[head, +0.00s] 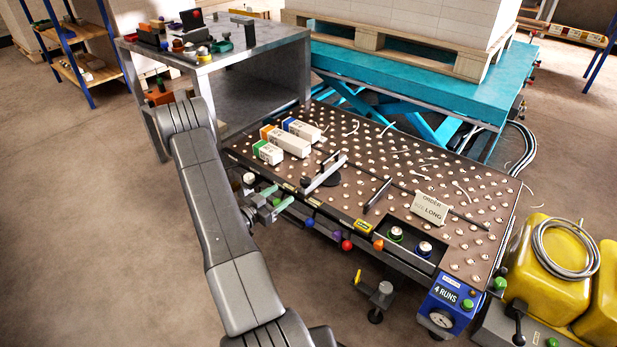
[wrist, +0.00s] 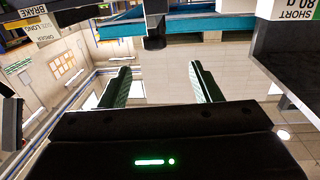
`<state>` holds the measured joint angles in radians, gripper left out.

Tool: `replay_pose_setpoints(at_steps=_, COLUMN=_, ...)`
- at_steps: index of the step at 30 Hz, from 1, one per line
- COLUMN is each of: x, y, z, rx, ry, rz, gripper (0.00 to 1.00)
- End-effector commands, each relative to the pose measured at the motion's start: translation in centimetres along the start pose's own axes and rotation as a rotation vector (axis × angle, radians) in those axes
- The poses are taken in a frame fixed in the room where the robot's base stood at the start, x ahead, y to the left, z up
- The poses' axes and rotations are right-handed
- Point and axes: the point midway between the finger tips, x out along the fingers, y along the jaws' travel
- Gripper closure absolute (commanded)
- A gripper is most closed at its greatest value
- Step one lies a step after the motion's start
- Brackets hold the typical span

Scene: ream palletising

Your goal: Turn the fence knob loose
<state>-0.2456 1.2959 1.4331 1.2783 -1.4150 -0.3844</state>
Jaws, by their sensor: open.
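My gripper (head: 277,196) is at the front left edge of the ball table, its two green-lined fingers apart and nothing between them. In the wrist view the open fingers (wrist: 161,68) also show empty. A grey fence bar (head: 322,176) stands on the table, to the right of my gripper, with a dark round part (head: 331,181) beside it. I cannot tell whether that part is the fence knob. In the wrist view, which is upside down, a black post with a blocky end (wrist: 154,40) lies ahead of the gap between the fingers, apart from them.
Wrapped packs with green, orange and blue ends (head: 290,141) lie behind the fence. Purple and red knobs (head: 347,244) line the front edge. An order card (head: 430,207) stands on the table. A metal bench (head: 215,62) is behind my arm. The floor at left is clear.

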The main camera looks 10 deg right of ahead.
Motion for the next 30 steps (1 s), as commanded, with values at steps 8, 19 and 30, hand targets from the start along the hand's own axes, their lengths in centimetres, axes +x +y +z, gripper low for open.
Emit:
replay_pose_setpoints(at_steps=8, x=1.2, y=0.7, z=0.6, rx=-0.009, ry=0.03, rz=0.039, gripper=0.42)
replay_pose_setpoints(at_steps=19, x=8.9, y=1.0, z=0.4, rx=-0.007, ry=0.03, rz=0.04, gripper=0.42)
replay_pose_setpoints(at_steps=30, x=13.3, y=1.0, z=0.1, rx=-0.009, ry=0.029, rz=0.036, gripper=0.42)
